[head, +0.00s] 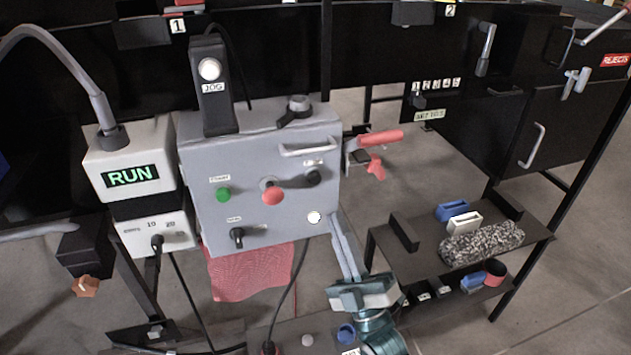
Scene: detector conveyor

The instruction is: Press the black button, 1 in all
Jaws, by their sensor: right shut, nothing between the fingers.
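The grey control box (205,160) stands in the middle left of the head view. A round black control (312,178) sits at the upper right of its front face, below a small white label; I cannot tell for certain whether it is a button or a knob. My right gripper (335,222) comes up from below, shut and empty. Its fingertips are below and right of the black control, apart from it, beside the white round button (314,217). I cannot tell whether they touch the box. My left gripper is not in view.
The box face also holds a green button (222,194), a red knob (272,196) and a black selector (237,235). A grey handle (309,149) juts out above the black control. A red-handled clamp (378,138) is to the right. A low dark shelf (400,235) holds blue and white pieces.

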